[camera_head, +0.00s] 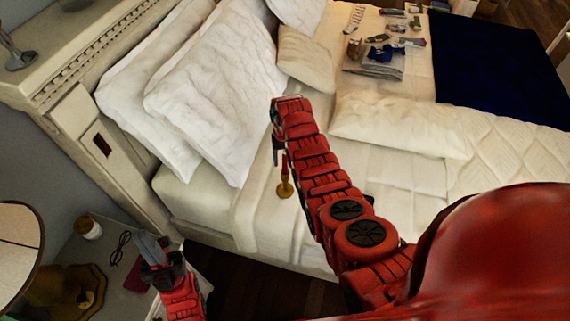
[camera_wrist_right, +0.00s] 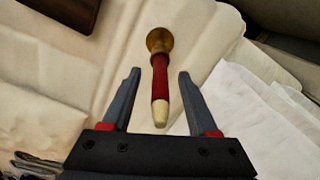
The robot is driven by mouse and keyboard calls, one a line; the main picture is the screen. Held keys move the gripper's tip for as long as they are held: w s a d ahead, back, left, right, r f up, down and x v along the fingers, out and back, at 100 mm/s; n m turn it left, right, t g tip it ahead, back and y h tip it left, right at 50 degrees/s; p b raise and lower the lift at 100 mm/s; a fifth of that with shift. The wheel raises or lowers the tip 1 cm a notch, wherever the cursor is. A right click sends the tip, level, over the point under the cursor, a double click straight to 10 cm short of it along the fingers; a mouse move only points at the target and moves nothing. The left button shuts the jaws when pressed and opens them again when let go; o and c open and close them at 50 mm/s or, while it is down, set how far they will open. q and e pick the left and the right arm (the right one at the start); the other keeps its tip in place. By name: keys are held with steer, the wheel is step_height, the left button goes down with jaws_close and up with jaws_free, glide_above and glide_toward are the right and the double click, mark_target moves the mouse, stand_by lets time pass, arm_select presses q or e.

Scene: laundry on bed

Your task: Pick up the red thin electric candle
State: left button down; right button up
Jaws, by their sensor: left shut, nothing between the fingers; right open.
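The red thin electric candle (camera_head: 285,168) is on the white bed near its front side, with its gold base toward the bed's edge. In the right wrist view the candle (camera_wrist_right: 160,78) has a red shaft, a pale tip pointing at my gripper and a gold base farther away. My right gripper (camera_wrist_right: 158,74) is open, with one finger on each side of the candle and visible gaps to both. In the head view the right gripper (camera_head: 276,148) is partly hidden beside its red arm. My left gripper (camera_head: 148,247) is shut and empty over the nightstand.
White pillows (camera_head: 225,85) lie behind the candle. Folded clothes (camera_head: 375,62) and small items are farther back on the bed. A lampshade (camera_head: 18,245) stands at left.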

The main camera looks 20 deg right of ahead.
steer(key=shift+f, duration=0.75)
steer(key=shift+c, duration=0.3)
jaws_close()
